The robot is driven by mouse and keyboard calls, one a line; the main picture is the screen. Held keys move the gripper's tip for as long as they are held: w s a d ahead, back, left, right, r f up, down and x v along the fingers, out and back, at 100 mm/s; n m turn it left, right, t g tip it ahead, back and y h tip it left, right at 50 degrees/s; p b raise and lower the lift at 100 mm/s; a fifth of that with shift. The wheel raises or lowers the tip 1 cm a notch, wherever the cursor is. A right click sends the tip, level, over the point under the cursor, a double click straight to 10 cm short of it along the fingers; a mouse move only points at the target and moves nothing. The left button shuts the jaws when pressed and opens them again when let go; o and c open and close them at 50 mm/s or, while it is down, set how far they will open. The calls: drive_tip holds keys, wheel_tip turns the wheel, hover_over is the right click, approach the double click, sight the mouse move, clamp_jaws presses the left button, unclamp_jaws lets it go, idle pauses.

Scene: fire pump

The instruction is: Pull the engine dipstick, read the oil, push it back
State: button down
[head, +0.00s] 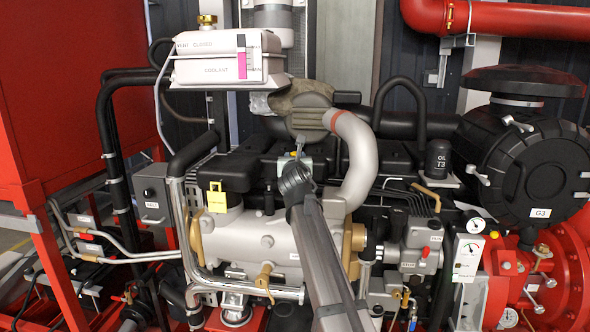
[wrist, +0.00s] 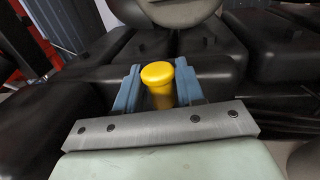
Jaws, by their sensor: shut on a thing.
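A yellow round-topped handle (wrist: 158,76), which looks like the dipstick's, stands between the two blue fingers of my gripper (wrist: 160,92) in the wrist view. The fingers are shut on its sides. The stem below the handle is hidden by the fingers and the grey gripper plate, so I cannot tell how far it sits in its tube. My wrist hides the handle and most of the fingers there.
A white coolant tank (head: 220,70) hangs above the engine. A yellow tag (head: 217,197) hangs on the engine's left side. A black canister marked OIL T3 (head: 438,158) and a large black air filter (head: 528,165) stand to the right. Dark covers and pipes crowd my gripper.

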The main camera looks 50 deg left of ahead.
drive_tip(key=shift+r, duration=0.3)
drive_tip(key=c, duration=0.9)
unclamp_jaws()
drive_tip(key=shift+c, duration=0.2)
drive_tip(key=shift+s+d+f, duration=0.1)
drive_tip(key=v, duration=1.3)
drive_tip(key=shift+s+d, duration=0.2)
drive_tip(key=shift+d, duration=0.05)
